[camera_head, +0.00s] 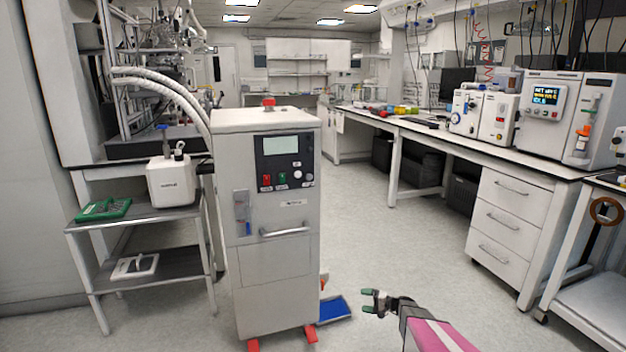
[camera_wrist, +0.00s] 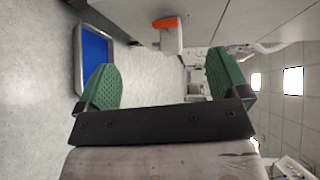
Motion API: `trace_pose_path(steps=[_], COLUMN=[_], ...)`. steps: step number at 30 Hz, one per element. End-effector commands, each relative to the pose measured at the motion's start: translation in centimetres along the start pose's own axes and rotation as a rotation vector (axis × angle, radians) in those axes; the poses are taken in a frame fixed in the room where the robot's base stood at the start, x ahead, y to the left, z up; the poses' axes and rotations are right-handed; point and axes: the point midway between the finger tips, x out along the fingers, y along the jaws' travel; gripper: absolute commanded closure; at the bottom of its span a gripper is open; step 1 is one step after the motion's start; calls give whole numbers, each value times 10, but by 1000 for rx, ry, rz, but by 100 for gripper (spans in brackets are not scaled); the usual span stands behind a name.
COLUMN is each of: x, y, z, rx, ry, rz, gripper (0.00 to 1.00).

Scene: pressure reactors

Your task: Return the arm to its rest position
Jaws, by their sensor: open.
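My gripper (camera_head: 374,303) shows in the head view at the lower middle right, low over the open floor, with my arm reaching in from the bottom edge. In the wrist view its two green ridged fingers (camera_wrist: 165,85) stand wide apart with nothing between them. The gripper is open and empty. It is to the right of the grey control cabinet (camera_head: 265,220) and apart from it.
A blue tray (camera_head: 333,308) lies on the floor by the cabinet's right side, just left of my gripper; it also shows in the wrist view (camera_wrist: 95,62). A side table (camera_head: 150,215) stands left. A drawer bench (camera_head: 505,215) stands right. The middle aisle floor is clear.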

Motion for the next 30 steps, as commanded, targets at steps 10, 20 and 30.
trace_pose_path(steps=[10,20,30], x=[15,-11,-74], y=[-65,-155,-231], z=[85,217,300], rx=[-13,-104,-275], ry=[-166,-308,-260], rz=[289,846,1333], gripper=[6,6,6])
